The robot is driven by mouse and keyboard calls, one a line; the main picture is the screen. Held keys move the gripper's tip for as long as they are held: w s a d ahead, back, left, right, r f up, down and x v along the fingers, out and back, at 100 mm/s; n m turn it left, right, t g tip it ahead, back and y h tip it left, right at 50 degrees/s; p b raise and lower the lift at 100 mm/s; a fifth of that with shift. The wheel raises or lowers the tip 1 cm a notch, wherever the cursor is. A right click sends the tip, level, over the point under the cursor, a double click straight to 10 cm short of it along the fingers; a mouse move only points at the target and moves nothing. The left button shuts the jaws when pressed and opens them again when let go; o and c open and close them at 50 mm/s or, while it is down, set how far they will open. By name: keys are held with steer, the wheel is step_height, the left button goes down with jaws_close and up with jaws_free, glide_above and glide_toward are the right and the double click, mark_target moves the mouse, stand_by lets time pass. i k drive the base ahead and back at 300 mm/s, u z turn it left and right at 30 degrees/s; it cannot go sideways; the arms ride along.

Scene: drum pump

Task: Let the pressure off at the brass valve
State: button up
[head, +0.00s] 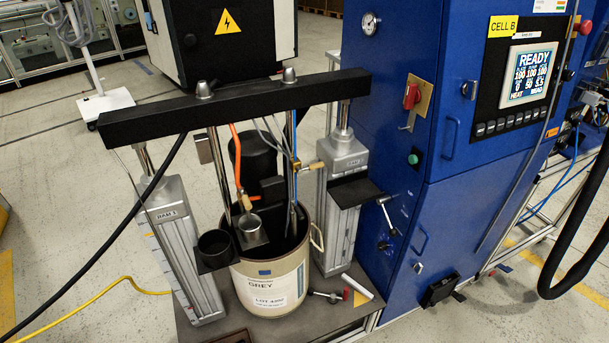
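A small brass fitting (312,166) sits beside the right ram, near the top of the drum, where thin hoses meet. Another brass-coloured piece (245,201) is at the lower end of the orange hose (237,155). I cannot tell for sure which of these is the brass valve, or whether it is open or shut. My gripper is not in view.
The left ram (180,245) and right ram (343,200) flank the drum. A blue cabinet (400,140) with a red switch (411,95) and a READY screen (526,73) stands right. Dark and yellow cables cross at left.

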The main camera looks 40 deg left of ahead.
mark_target(246, 199)
steer(key=u, duration=0.5)
steer(key=k, duration=1.2)
steer(key=u, duration=1.15)
steer(key=i, duration=0.6)
steer(key=u, duration=0.7)
steer(key=i, duration=0.4)
steer(key=u, duration=0.3)
